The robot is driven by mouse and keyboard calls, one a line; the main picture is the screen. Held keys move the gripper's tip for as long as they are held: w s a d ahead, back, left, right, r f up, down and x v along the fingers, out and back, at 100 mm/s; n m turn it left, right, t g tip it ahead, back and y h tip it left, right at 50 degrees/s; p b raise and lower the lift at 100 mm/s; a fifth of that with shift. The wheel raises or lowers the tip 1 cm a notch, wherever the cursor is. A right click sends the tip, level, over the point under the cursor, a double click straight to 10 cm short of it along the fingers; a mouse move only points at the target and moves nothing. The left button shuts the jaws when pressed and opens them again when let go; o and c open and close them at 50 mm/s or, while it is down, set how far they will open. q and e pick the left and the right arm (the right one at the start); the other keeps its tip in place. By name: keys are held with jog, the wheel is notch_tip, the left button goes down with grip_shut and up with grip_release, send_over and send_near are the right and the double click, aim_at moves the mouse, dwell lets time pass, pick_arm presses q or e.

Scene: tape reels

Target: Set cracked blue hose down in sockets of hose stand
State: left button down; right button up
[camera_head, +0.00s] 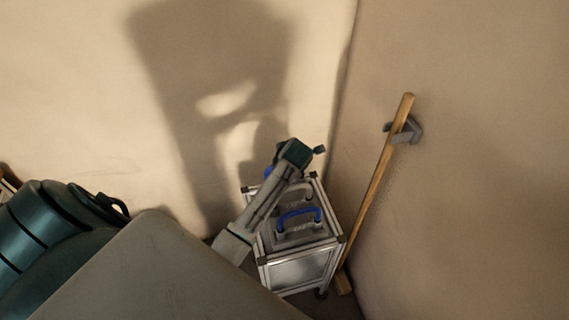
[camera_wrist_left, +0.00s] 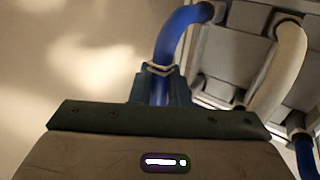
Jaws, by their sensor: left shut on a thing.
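My left gripper (camera_head: 300,152) is over the back of the hose stand (camera_head: 302,251) in the head view. It is shut on a blue hose (camera_wrist_left: 176,36), which curves up from the fingertips (camera_wrist_left: 160,82) to the upper right in the left wrist view. The hose's upper end lies by a grey block of the stand; I cannot tell whether it is seated in a socket. Only a sliver of this hose (camera_head: 268,173) shows beside the gripper in the head view. Its other end is hidden, and no crack can be made out. My right gripper is out of view.
A pale hose (camera_wrist_left: 281,66) and a second blue hose (camera_head: 300,212) arch over the stand's top. A wooden pole (camera_head: 378,180) leans in a wall holder (camera_head: 412,131) right of the stand. Walls close in behind and to the right.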

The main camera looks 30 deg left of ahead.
pick_arm(q)
jog(key=shift+f, duration=0.6)
dwell(0.3)
jog(key=c, duration=1.3)
grip_release()
jog(key=b+v, duration=0.2)
jog(key=v, duration=0.9)
jog(key=shift+b, duration=0.3)
